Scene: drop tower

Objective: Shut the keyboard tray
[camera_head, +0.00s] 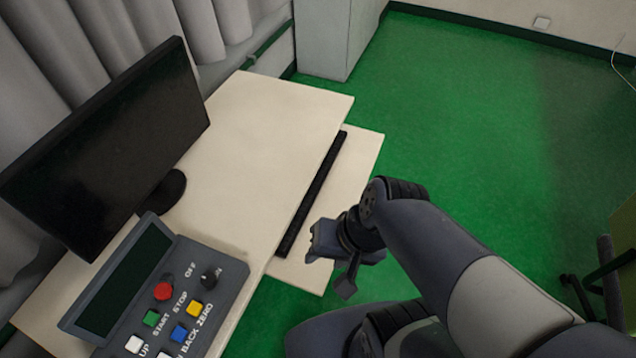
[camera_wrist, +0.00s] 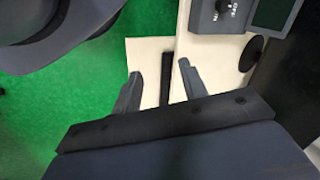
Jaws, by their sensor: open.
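The keyboard tray (camera_head: 352,175) is a pale board sticking out from under the right edge of the desk (camera_head: 262,130). A black keyboard (camera_head: 312,192) lies along it, close against the desk edge. My gripper (camera_head: 318,250) is over the tray's near end, and part of the tray is hidden behind it. In the wrist view my gripper (camera_wrist: 160,77) is open and empty, with a finger on each side of the keyboard (camera_wrist: 166,80). The tray (camera_wrist: 143,55) shows beneath the fingers. I cannot tell whether they touch it.
A black monitor (camera_head: 110,145) and a grey control box (camera_head: 165,290) with coloured buttons stand on the desk. A grey cabinet (camera_head: 335,40) stands beyond the desk's far end.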

